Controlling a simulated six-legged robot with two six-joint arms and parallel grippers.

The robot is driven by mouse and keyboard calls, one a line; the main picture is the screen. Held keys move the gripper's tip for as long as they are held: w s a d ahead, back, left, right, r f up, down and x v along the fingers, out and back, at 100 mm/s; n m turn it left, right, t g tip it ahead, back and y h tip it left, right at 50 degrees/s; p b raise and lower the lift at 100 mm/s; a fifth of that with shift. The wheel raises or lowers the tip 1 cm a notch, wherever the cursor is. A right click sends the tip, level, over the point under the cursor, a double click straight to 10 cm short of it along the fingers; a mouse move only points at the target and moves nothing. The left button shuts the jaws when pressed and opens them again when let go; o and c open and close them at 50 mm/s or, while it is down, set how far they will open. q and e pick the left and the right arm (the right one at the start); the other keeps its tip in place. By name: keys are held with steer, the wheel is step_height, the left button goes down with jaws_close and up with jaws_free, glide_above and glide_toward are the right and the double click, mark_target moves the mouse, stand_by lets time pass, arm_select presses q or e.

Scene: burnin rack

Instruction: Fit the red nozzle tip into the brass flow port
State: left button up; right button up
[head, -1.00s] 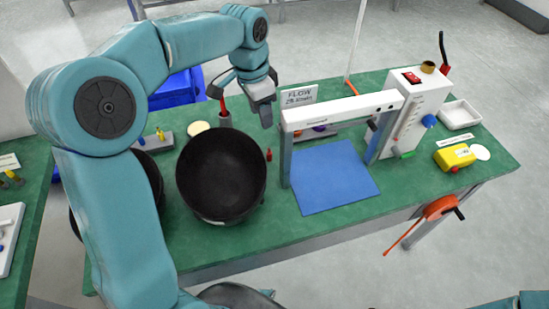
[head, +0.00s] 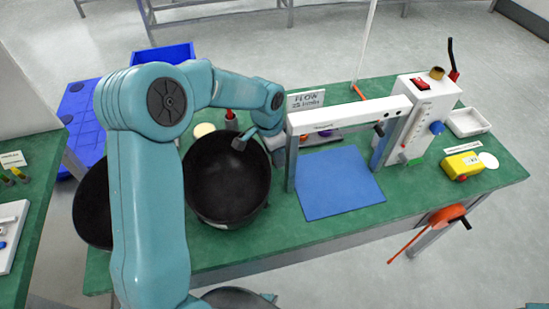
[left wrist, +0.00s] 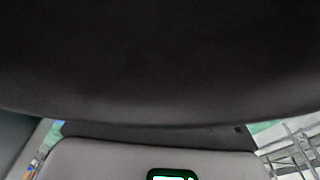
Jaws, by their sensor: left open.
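A red pointed piece (head: 231,114), which may be the nozzle tip, stands upright in a small grey holder near the back of the green bench in the head view. A brass-coloured round fitting (head: 437,73) sits on top of the white box; I cannot tell whether it is the flow port. My left gripper (head: 241,143) is open, pointing down, in front and right of the red piece and apart from it. I see nothing between its fingers. In the left wrist view a dark surface fills most of the picture, and neither piece shows. My right gripper is out of view.
A white frame (head: 345,115) stands over a blue mat (head: 338,185), right of my left gripper. A FLOW sign (head: 306,100) is behind it. A yellow device (head: 461,165) and a white tray (head: 468,122) are at right.

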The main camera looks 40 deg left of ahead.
arm_select(q)
steer(key=shift+s, duration=0.1)
jaws_close()
step_height(320, 180, up, 20)
steer(key=p, duration=0.1)
steer(key=shift+p, duration=0.4)
